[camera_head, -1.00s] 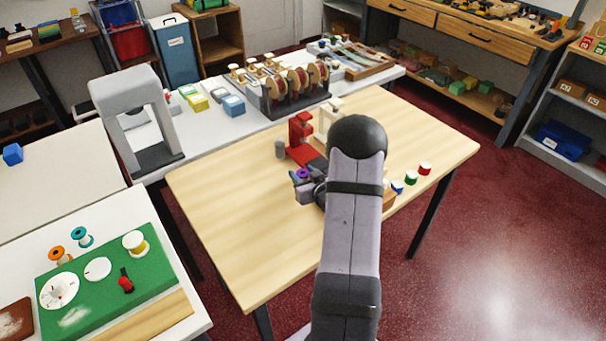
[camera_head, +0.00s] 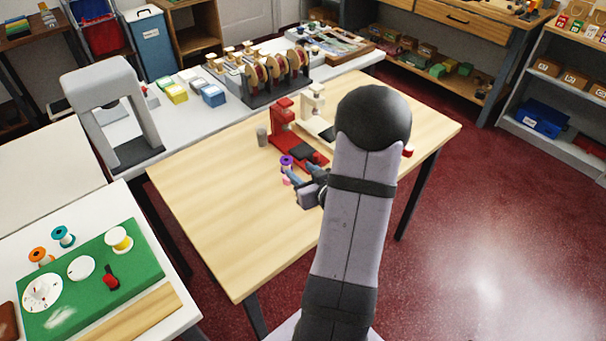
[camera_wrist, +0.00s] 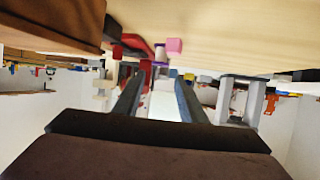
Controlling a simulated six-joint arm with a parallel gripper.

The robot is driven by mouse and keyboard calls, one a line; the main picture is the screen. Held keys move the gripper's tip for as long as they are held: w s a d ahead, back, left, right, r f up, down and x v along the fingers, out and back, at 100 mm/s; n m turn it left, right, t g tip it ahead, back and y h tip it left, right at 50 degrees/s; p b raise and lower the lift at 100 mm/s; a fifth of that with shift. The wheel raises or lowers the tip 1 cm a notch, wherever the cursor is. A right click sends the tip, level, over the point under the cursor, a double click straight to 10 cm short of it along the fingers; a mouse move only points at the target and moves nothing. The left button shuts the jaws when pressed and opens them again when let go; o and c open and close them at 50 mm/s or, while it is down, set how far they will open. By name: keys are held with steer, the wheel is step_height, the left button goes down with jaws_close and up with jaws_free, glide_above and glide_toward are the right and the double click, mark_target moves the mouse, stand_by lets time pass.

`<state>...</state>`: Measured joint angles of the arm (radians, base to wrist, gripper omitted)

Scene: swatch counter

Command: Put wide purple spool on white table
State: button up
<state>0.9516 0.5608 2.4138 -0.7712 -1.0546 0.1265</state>
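The purple spool (camera_head: 287,162) stands on the wooden table (camera_head: 215,215), left of the red machine's base. It also shows in the wrist view (camera_wrist: 160,66), which is upside down, just beyond the fingertips. A small pink block (camera_head: 286,181) is close beside it, also visible in the wrist view (camera_wrist: 174,45). My gripper (camera_head: 291,173) is low over the table by the spool. In the wrist view its two fingers (camera_wrist: 160,78) are apart, with nothing held between them. A white table (camera_head: 200,308) is at the lower left.
A red machine (camera_head: 283,122) and a grey cylinder (camera_head: 262,137) are near my gripper. The wooden table's left part is clear.

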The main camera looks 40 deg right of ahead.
steer(key=shift+s+a+r, duration=0.15)
steer(key=shift+s, duration=0.25)
steer(key=shift+w, duration=0.1)
